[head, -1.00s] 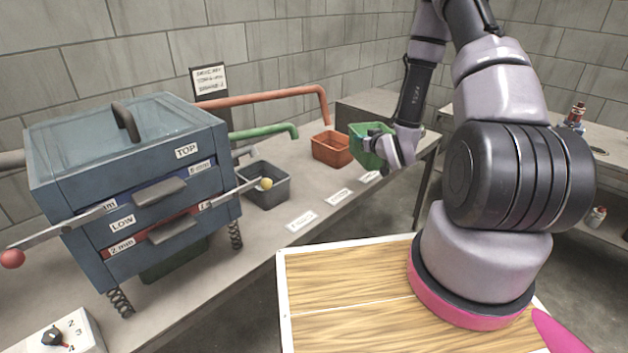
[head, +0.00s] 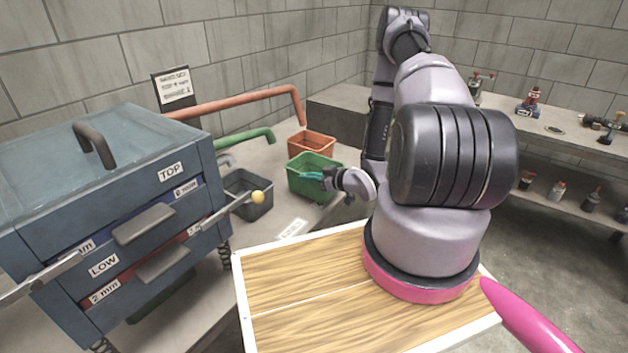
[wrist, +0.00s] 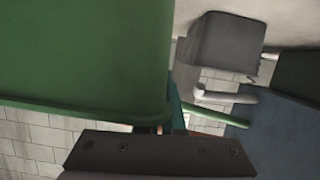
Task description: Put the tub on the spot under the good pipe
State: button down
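A green tub (head: 314,178) is at the bench's right edge, in front of the orange-red tub (head: 312,146). My gripper (head: 312,176) is shut on its near rim, teal fingers over the wall. In the wrist view the green tub (wrist: 80,60) fills the upper left, beside the fingers (wrist: 174,112). I cannot tell whether its base touches the bench. A red pipe (head: 240,104) ends above the orange-red tub. A green pipe (head: 245,137) ends left of the green tub. A grey pipe (head: 223,160) ends near the grey tub (head: 250,196). Which pipe is good is not legible.
A label card (head: 291,229) lies on the bench. A wall notice (head: 174,86) hangs behind. Shelves with fittings (head: 560,130) stand at right.

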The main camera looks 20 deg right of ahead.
jog(key=shift+w+a+r+x, duration=0.1)
jog(key=shift+r+x, duration=0.25)
jog(key=shift+x, duration=2.25)
jog(key=shift+w+a+r+x, duration=0.1)
jog(key=shift+r+x, duration=0.3)
jog(key=shift+x, duration=2.2)
jog(key=shift+a+r+x, duration=0.1)
jog(key=shift+r+x, duration=0.25)
jog(key=shift+x, duration=2.2)
jog(key=c, duration=1)
grip_release()
jog(key=shift+o, duration=0.2)
